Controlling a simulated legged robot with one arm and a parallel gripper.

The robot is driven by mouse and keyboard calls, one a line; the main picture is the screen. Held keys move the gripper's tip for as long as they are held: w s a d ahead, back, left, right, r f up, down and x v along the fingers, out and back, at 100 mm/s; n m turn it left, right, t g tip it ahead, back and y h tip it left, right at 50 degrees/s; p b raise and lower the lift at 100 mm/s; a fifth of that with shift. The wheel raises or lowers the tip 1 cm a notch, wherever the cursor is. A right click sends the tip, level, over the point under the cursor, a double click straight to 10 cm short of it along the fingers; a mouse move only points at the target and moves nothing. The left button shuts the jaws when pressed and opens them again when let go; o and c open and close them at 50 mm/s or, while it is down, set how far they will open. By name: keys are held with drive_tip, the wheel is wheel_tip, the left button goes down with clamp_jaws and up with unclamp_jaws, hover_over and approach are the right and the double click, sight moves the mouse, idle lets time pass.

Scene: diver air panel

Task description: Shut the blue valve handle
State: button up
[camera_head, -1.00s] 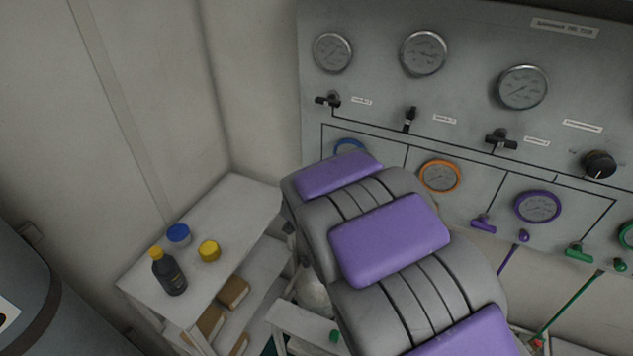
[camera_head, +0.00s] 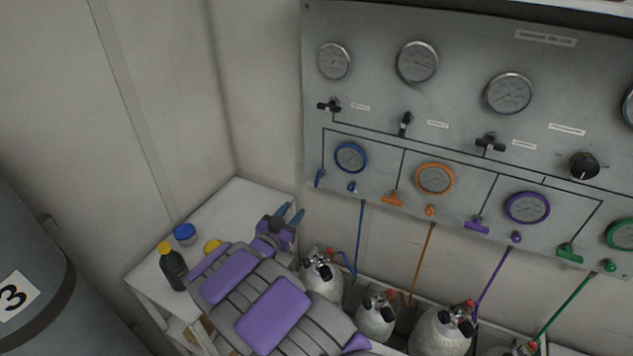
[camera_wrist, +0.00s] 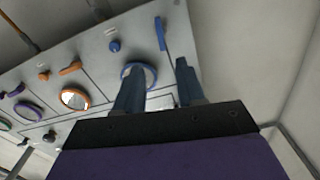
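The blue valve handle (camera_head: 320,177) is at the lower left of the grey panel, below and left of the blue-rimmed gauge (camera_head: 351,158). In the head view it looks near upright. In the wrist view the handle (camera_wrist: 160,33) is a long blue bar, beyond my fingertips, beside a round blue knob (camera_wrist: 114,46). My gripper (camera_head: 291,214) is below and left of the handle, apart from it, over the white table. In the wrist view its two dark blue fingers (camera_wrist: 157,78) are spread with nothing between them.
Orange (camera_head: 392,199), purple (camera_head: 477,226) and green (camera_head: 570,253) handles sit along the panel's lower edge. Several gas cylinders (camera_head: 441,333) stand below. The white table (camera_head: 228,207) holds a dark bottle (camera_head: 173,268), a blue-lidded jar (camera_head: 185,234) and a yellow item (camera_head: 212,246).

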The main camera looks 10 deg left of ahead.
sight(316, 181)
drive_tip(key=b+x, duration=0.2)
drive_tip(key=x, duration=1.4)
drive_tip(key=shift+w, duration=0.4)
drive_tip(key=shift+c, duration=0.3)
clamp_jaws()
